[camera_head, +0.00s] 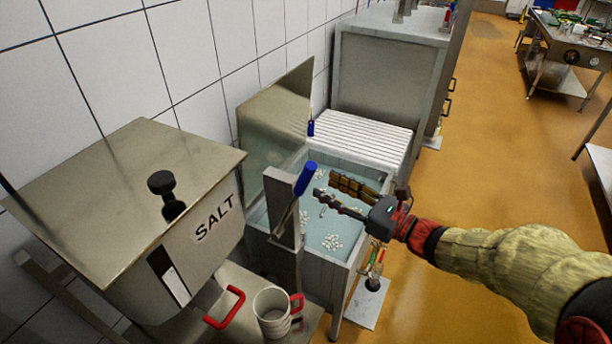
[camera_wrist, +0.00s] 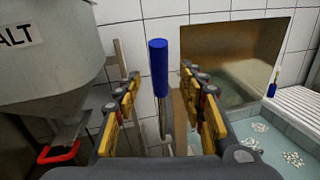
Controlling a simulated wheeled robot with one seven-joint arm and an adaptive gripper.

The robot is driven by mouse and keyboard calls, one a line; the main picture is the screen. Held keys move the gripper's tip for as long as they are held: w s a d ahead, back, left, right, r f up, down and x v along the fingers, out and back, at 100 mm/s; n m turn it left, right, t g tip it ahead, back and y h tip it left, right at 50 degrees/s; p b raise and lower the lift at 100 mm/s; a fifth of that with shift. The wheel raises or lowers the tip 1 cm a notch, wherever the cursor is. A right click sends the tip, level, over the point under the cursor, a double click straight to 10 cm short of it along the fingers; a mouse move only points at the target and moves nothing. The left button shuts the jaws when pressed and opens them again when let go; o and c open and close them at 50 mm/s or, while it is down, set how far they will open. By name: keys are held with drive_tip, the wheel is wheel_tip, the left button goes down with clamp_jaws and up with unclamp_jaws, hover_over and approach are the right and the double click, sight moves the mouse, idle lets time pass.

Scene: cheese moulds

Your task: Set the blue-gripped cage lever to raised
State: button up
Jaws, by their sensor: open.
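The cage lever's blue grip (camera_head: 306,178) is on a thin metal rod tilted up and to the right, beside a grey upright post (camera_head: 284,215) at the tank. In the wrist view the blue grip (camera_wrist: 158,68) stands nearly upright, in the gap between the finger lines. My gripper (camera_head: 326,187) is open and empty over the tank, just right of the grip. In the wrist view its yellow-padded fingers (camera_wrist: 160,92) stand apart on either side of the lever. Neither finger visibly touches it. The rod's lower end is partly hidden.
A tank of pale blue liquid (camera_head: 318,243) with white bits lies below. A SALT hopper (camera_head: 205,225) stands left, with a red handle (camera_head: 226,308) and a metal mug (camera_head: 271,312) below. A smaller blue-handled item (camera_head: 311,128) is behind. Open floor lies right.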

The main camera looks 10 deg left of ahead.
sight(306, 176)
drive_tip(key=x, duration=0.7)
drive_tip(key=shift+w+a, duration=0.1)
drive_tip(key=shift+a, duration=0.25)
drive_tip(key=c, duration=0.3)
clamp_jaws()
idle(0.3)
